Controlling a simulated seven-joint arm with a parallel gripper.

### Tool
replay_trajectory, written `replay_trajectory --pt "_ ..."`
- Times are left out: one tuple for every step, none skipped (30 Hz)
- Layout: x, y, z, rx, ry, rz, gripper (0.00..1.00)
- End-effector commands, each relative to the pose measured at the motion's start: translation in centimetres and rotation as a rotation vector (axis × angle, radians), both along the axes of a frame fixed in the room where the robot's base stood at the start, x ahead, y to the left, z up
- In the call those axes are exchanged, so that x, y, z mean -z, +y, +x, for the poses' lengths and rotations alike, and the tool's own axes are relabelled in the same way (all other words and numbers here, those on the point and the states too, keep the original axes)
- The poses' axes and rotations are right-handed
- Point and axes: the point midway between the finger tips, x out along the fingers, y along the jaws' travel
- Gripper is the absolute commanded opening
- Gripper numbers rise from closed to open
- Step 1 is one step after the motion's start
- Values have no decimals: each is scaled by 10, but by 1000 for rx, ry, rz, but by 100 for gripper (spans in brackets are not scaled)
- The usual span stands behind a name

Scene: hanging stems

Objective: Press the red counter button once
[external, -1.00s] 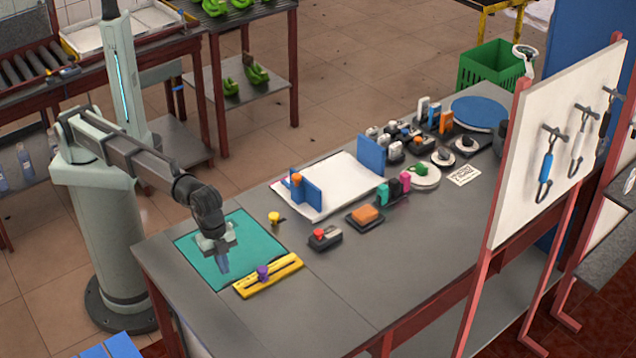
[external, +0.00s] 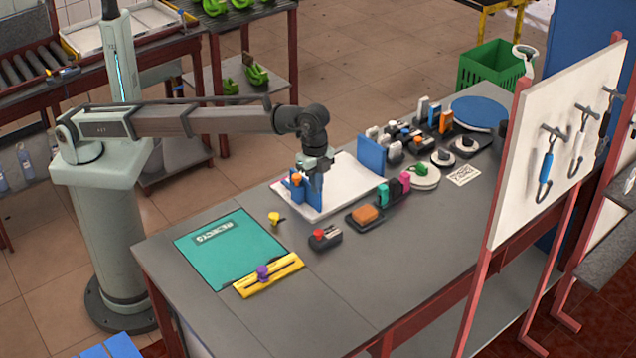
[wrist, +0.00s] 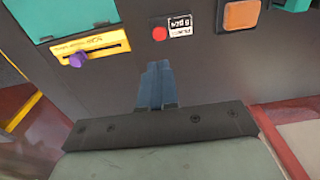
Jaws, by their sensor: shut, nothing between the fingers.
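The red counter button (external: 318,234) sits on a small dark box on the grey workbench, between the yellow slider and the orange square button. In the wrist view the red button (wrist: 159,34) lies just beyond my fingertips, with a small white printed label beside it. My gripper (external: 316,184) points down, overlapping the white board and the blue upright piece in the external view. In the wrist view my gripper (wrist: 158,65) shows its bluish fingers closed together and empty. It appears apart from the button; its exact height is hard to tell.
A yellow slider (external: 285,268) with a purple knob lies by the teal mat (external: 225,258). A blue upright piece (external: 312,199) with an orange top stands on the white board (external: 345,178). An orange square button (external: 366,213) and several coloured blocks stand farther right.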

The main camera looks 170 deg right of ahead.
Motion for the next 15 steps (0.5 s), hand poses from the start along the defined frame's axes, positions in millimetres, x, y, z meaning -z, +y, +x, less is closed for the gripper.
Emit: replay_trajectory --pt "0 0 0 0 0 0 0" --pt "0 0 0 0 0 0 0" --pt "0 0 0 0 0 0 0" --pt "0 0 0 0 0 0 0" --pt "0 0 0 0 0 0 0" --pt "0 0 0 0 0 0 0" --pt "0 0 1 0 0 0 0" --pt "1 0 1 0 0 0 0" --pt "1 -1 1 0 0 0 0" --pt "3 -1 1 0 0 0 0" --pt "4 -1 1 0 0 0 0" --pt "7 -1 1 0 0 0 0" --pt "9 -1 1 0 1 -1 0" --pt "13 -1 1 0 0 -1 0" --pt "18 -1 1 0 1 -2 0"
